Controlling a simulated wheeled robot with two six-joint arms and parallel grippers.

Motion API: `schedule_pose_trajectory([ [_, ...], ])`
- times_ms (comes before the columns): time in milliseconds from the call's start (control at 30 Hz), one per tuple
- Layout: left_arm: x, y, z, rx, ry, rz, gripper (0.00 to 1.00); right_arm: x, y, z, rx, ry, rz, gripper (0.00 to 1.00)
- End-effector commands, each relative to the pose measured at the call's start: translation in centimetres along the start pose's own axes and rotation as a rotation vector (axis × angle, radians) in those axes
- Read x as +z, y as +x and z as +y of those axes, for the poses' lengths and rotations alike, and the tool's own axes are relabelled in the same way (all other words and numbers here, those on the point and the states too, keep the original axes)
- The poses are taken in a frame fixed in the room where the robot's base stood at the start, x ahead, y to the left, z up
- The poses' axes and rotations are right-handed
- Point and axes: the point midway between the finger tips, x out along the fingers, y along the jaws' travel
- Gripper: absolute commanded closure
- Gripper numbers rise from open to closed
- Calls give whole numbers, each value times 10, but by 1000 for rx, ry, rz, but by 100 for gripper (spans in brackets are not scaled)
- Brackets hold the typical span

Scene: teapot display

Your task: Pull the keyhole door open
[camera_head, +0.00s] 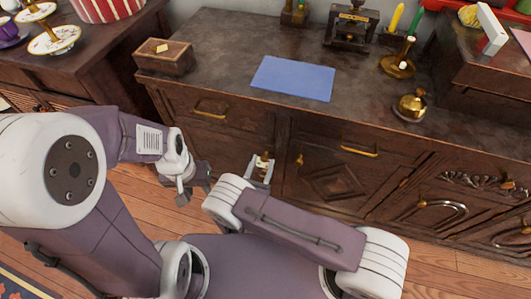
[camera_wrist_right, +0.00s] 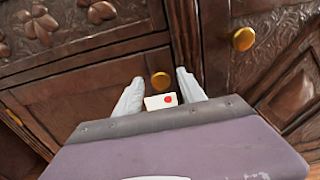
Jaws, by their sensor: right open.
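Dark carved wooden cabinet doors fill the right wrist view. One door panel (camera_wrist_right: 85,105) has a round gold knob (camera_wrist_right: 160,80) that appears between the fingertips of my right gripper (camera_wrist_right: 160,88). I cannot tell whether they touch the door. A small white piece with a red dot (camera_wrist_right: 160,101) shows between the fingers. In the head view my right gripper (camera_head: 260,168) is open in front of the cabinet, beside the diamond-panelled door (camera_head: 337,182). My left gripper (camera_head: 190,185) is further left, apart from the cabinet; its jaw state is unclear. No keyhole is clearly visible.
Another gold knob (camera_wrist_right: 243,39) is on the neighbouring panel. Drawers with gold handles (camera_head: 210,108) sit above the doors. The counter carries a blue mat (camera_head: 293,78), a wooden box (camera_head: 164,57) and a brass bell-like object (camera_head: 410,107). My arms cover much of the floor.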

Motion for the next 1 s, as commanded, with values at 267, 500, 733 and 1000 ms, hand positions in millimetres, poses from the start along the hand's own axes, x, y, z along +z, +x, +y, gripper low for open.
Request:
schedule_pose_trajectory([
  [267,0,0,0,0,0,-1,64,0,2,-1,5,0,1,53],
  [500,0,0,0,0,0,-1,64,0,2,-1,4,0,1,94],
  [733,0,0,0,0,0,0,64,0,2,-1,4,0,1,100],
  [1000,0,0,0,0,0,-1,64,0,2,-1,4,0,1,100],
])
